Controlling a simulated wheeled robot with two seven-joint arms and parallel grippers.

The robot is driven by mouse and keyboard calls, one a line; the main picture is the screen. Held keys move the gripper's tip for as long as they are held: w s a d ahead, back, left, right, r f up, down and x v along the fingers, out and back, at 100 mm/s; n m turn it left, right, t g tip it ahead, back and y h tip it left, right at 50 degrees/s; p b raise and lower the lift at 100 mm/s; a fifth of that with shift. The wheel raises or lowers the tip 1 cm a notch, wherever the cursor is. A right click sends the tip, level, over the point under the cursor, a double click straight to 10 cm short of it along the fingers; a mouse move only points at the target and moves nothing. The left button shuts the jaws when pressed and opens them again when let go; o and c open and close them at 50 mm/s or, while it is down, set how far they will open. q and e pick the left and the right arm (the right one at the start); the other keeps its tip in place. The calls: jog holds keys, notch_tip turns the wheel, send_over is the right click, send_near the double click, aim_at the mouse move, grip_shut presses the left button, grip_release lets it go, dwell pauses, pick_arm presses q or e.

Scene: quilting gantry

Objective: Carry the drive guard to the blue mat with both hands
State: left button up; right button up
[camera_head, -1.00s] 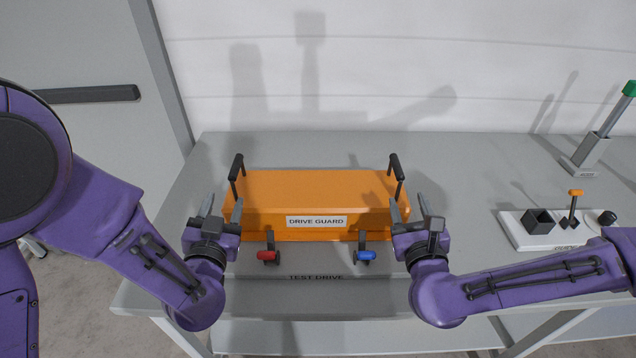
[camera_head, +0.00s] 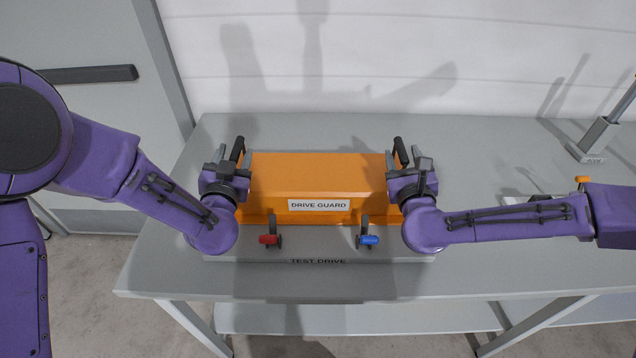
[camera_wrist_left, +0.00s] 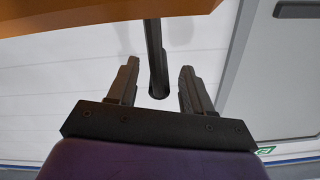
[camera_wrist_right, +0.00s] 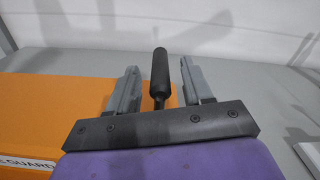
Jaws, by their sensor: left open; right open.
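The orange drive guard (camera_head: 318,180) sits on the grey test drive base (camera_head: 290,254) on the table, with a black handle at each end. My left gripper (camera_head: 227,158) is open at the left handle (camera_head: 238,149). In the left wrist view the handle (camera_wrist_left: 155,60) stands between the spread fingers (camera_wrist_left: 158,85). My right gripper (camera_head: 404,158) is open at the right handle (camera_head: 401,152). In the right wrist view that handle (camera_wrist_right: 160,75) stands between the open fingers (camera_wrist_right: 160,80). No blue mat is in view.
A red-knobbed latch (camera_head: 269,240) and a blue-knobbed latch (camera_head: 369,240) stand at the guard's front. A grey post (camera_head: 600,135) stands at the back right. The table right of the guard is mostly clear.

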pick_arm(q)
jog(key=shift+w+d, duration=0.1)
jog(key=shift+w, duration=1.15)
pick_arm(e)
jog(key=shift+w, duration=1.25)
pick_arm(q)
grip_shut()
pick_arm(e)
grip_shut()
